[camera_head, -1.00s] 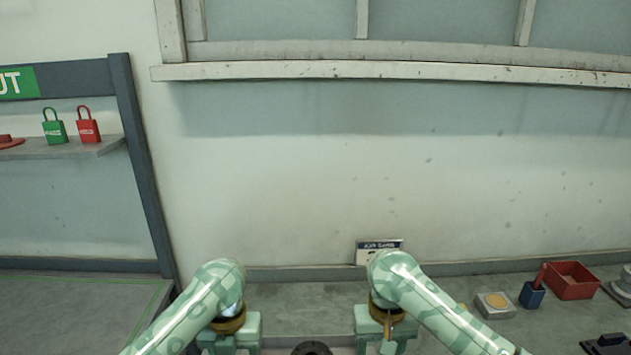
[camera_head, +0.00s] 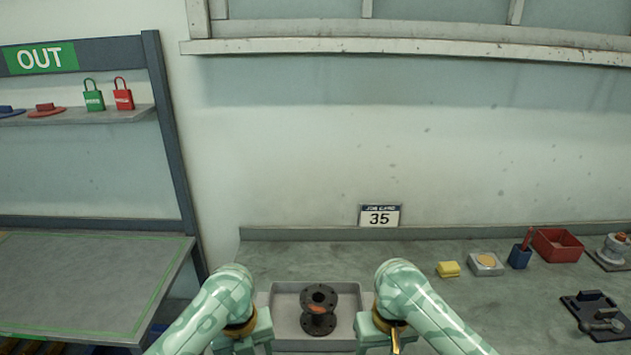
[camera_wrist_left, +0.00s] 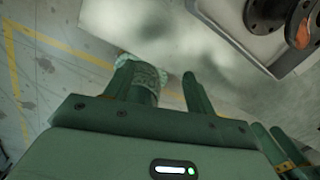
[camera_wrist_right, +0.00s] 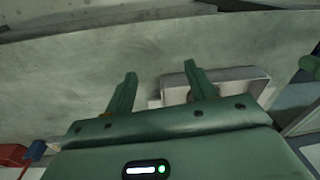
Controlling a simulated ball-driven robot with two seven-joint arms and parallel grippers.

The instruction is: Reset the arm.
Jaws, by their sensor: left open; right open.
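My left arm comes in from the left in the head view, its gripper body (camera_head: 243,338) low at the left side of a grey tray. My left gripper (camera_wrist_left: 158,80) is open and empty in the left wrist view. My right gripper body (camera_head: 385,335) is low at the tray's right side. My right gripper (camera_wrist_right: 165,85) is open and empty in the right wrist view. A dark flanged valve body (camera_head: 319,308) stands in the grey tray (camera_head: 285,293) between my arms; part of it also shows in the left wrist view (camera_wrist_left: 265,12). Neither gripper touches it.
The OUT table (camera_head: 85,280) at left is clear.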

